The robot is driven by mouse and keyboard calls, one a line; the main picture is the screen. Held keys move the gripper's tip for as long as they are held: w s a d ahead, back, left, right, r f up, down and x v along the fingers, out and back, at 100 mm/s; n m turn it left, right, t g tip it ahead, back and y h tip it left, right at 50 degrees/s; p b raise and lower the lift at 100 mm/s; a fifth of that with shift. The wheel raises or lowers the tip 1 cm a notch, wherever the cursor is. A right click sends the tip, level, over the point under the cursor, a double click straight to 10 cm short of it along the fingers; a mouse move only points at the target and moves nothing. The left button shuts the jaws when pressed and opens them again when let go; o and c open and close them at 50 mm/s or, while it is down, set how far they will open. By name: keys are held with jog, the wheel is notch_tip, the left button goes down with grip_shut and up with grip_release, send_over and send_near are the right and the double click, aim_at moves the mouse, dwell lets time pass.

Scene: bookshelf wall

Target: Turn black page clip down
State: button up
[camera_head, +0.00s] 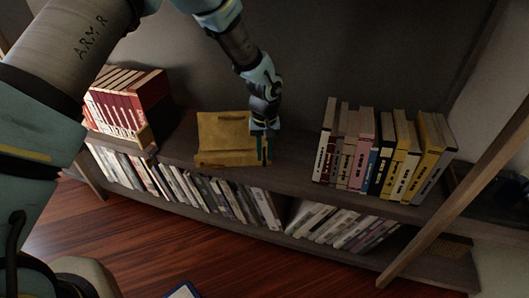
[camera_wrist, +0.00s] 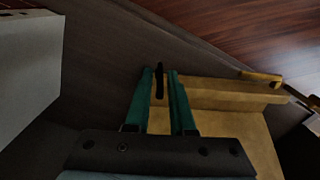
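A tan wooden stand (camera_head: 222,133) with a raised back panel and a front ledge sits on the upper shelf in the head view. Its ledge also shows in the wrist view (camera_wrist: 225,97). My gripper (camera_head: 263,157) points down at the stand's right end. In the wrist view, the two green fingers of my gripper (camera_wrist: 160,73) are apart, one on each side of the slim black page clip (camera_wrist: 159,80). Narrow gaps show between the clip and the fingers. A yellowish clip (camera_wrist: 262,77) is at the ledge's other end. The black clip's lower part is hard to make out.
Red books (camera_head: 125,105) stand left of the stand, and a row of mixed books (camera_head: 375,155) stands to the right. The lower shelf holds more books (camera_head: 215,195). Bare shelf (camera_head: 295,150) lies between the stand and the right row. A pale book (camera_wrist: 28,65) is close in the wrist view.

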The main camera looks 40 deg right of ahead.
grip_shut()
dwell(1.1)
